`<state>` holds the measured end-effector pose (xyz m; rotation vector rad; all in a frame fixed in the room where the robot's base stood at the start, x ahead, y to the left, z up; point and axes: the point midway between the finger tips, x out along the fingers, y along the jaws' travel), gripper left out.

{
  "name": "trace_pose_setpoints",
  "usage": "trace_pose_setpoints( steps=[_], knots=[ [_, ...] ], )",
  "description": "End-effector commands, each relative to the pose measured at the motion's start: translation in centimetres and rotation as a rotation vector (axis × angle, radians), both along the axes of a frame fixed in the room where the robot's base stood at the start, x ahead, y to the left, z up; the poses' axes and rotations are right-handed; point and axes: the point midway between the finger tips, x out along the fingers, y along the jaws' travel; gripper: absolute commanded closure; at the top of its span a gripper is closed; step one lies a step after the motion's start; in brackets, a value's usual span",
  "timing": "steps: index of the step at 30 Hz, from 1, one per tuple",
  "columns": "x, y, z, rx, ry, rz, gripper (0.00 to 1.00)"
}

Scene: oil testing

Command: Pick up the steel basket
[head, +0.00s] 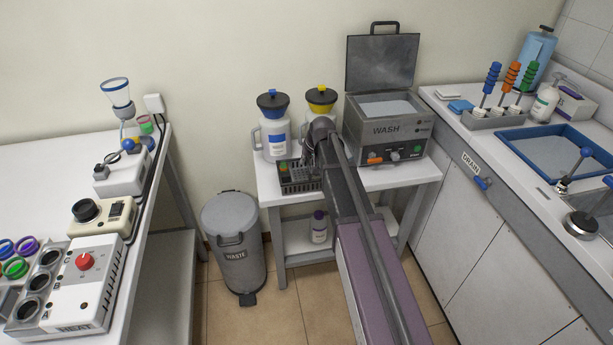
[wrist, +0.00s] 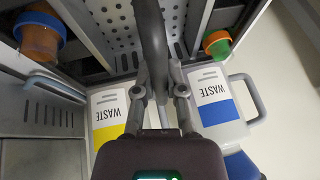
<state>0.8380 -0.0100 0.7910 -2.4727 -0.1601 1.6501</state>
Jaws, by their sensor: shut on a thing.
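The steel basket (head: 299,186) is a dark slotted basket on the small table, in front of the blue-lidded bottle in the head view. My arm partly hides its right side. In the wrist view its perforated floor (wrist: 118,18) shows at the top, with its dark handle (wrist: 151,40) rising towards me. My gripper (wrist: 160,82) is shut on the handle, with one finger on each side. An orange-brown vessel (wrist: 39,36) and a green-capped one (wrist: 217,44) sit at the basket's two sides. I cannot tell whether the basket touches the table.
A blue-lidded waste bottle (head: 273,127) and a yellow-lidded one (head: 319,100) stand close behind the basket. The wash unit (head: 392,130), lid raised, stands at right. A grey waste bin (head: 234,240) is on the floor at left. Benches flank both sides.

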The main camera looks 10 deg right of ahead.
Motion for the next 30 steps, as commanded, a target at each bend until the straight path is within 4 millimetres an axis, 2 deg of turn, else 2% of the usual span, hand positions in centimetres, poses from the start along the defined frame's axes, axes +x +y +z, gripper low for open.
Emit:
trace_pose_setpoints(
  steps=[14, 30],
  knots=[
    [0.0, 0.0, 0.5, -0.001, 0.001, 0.000, 1.00],
    [0.0, 0.0, 3.7, 0.000, 0.000, 0.000, 1.00]
  ],
)
